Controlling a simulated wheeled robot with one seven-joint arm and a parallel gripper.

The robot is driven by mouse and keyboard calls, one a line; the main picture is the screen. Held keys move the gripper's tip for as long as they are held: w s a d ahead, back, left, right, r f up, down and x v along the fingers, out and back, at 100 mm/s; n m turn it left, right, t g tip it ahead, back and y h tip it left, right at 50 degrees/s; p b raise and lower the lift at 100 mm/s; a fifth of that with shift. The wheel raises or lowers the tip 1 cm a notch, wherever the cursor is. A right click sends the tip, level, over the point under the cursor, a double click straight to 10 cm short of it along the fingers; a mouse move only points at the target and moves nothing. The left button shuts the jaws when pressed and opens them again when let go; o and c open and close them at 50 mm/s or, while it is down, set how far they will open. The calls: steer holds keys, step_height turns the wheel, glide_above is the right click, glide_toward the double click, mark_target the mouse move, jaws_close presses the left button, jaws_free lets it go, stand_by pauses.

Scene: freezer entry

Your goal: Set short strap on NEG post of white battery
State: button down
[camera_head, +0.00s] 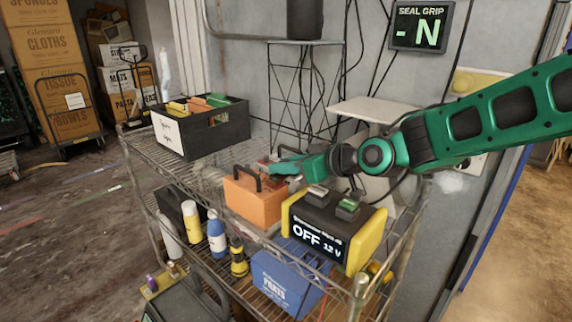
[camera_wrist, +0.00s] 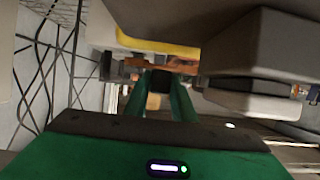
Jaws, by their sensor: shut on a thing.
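My gripper (camera_head: 268,168) reaches in from the right, over the back of the orange case. In the wrist view its two green fingers (camera_wrist: 160,88) are close together, shut on a small dark piece. A copper-brown bar (camera_wrist: 182,66), which looks like the strap, runs crosswise at the fingertips; I cannot tell its ends. A pale block (camera_wrist: 250,103) lies right of the fingers in that view. I cannot make out a white battery or a NEG mark in the head view; the gripper and cases hide the area behind them.
The orange case (camera_head: 252,198) with a black handle and a black-and-yellow 12 V box (camera_head: 325,222) reading OFF stand on a wire cart (camera_head: 150,158). A black crate (camera_head: 222,134) stands at the back left. Bottles and a blue box (camera_head: 285,278) are below.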

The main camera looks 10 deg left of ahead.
steer(key=shift+f, duration=0.3)
steer(key=c, duration=1.4)
jaws_free()
steer(key=v, duration=1)
steer(key=shift+s+d+r, duration=0.15)
steer(key=shift+s+d, duration=0.05)
steer(key=shift+d, duration=0.1)
